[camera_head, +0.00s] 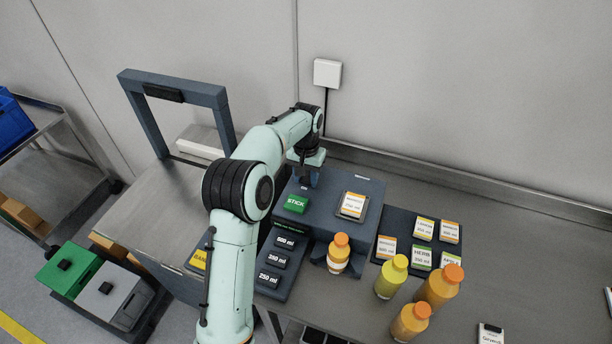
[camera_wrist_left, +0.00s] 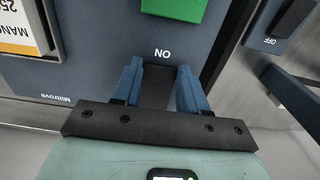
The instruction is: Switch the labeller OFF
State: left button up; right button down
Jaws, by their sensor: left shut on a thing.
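The labeller (camera_head: 335,187) is a dark blue-grey box with a green STICK button (camera_head: 296,204) and an orange-and-white label on its top. My left gripper (camera_head: 306,170) reaches down onto its back left part. In the left wrist view, the two blue fingers of my left gripper (camera_wrist_left: 158,72) are shut on a dark switch (camera_wrist_left: 155,90) between them, beside the word ON, which appears upside down. The green button (camera_wrist_left: 175,8) also shows there. The fingers hide the switch's sides. My right gripper is not in view.
Bottles (camera_head: 390,277) stand in front and to the right. A label board (camera_head: 409,272) lies beside the labeller, and a panel (camera_head: 283,262) with volume buttons is in front. A grey frame (camera_head: 223,112) stands behind left. In the left wrist view, a separate OFF-marked plate (camera_wrist_left: 268,42) is at right.

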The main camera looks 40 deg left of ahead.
pick_arm(q)
jog(key=shift+w+r+g+p, duration=0.25)
jog(key=shift+r+g+p, duration=0.15)
jog(key=shift+g+p, duration=0.3)
jog(key=shift+w+a+f+h, duration=0.1)
jog(key=shift+w+a+h, duration=0.05)
jog(key=shift+h, duration=0.15)
jog(key=shift+w+f+g, duration=0.15)
jog(key=shift+w+g, duration=0.05)
jog(key=shift+g, duration=0.2)
jog(key=shift+s+r+g, duration=0.2)
jog(key=shift+s+g, duration=0.05)
jog(key=shift+g, duration=0.05)
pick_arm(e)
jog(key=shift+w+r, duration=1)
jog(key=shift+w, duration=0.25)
pick_arm(q)
jog(key=o, duration=1.1)
jog(key=shift+c, duration=0.2)
